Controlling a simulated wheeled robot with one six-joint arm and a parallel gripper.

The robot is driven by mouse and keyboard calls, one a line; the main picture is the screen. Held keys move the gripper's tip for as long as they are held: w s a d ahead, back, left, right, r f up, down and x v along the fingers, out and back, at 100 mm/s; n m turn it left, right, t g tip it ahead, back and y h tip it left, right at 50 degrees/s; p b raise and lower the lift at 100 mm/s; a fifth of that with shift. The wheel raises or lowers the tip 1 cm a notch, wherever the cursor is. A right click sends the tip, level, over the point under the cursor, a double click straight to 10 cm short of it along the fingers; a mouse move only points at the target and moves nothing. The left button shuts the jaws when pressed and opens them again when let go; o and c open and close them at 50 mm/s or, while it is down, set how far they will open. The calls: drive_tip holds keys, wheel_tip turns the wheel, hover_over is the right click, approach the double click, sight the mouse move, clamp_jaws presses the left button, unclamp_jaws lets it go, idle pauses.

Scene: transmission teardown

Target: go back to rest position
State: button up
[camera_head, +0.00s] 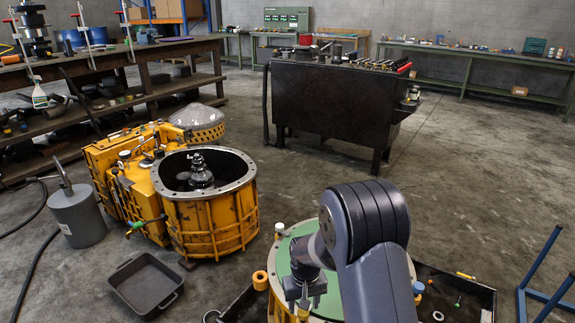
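My gripper (304,297) hangs at the end of my dark grey arm, at the lower middle of the head view. It is in front of a yellow housing with a round green top (301,262), low over its near left side. The gripper is small and dark here, so I cannot tell whether its fingers are open or shut, or whether they touch the housing. I see nothing clearly held. My arm hides much of the green top.
A yellow transmission housing (215,222) stands on the floor at left, with a grey canister (77,216) and black tray (146,284) nearby. A dark workbench (330,105) stands behind. A blue frame (540,292) is at right. Floor right of centre is clear.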

wheel_tip(320, 180, down, 3)
drive_tip(key=shift+r, duration=0.15)
drive_tip(key=shift+r+m, duration=0.1)
drive_tip(key=shift+m, duration=0.2)
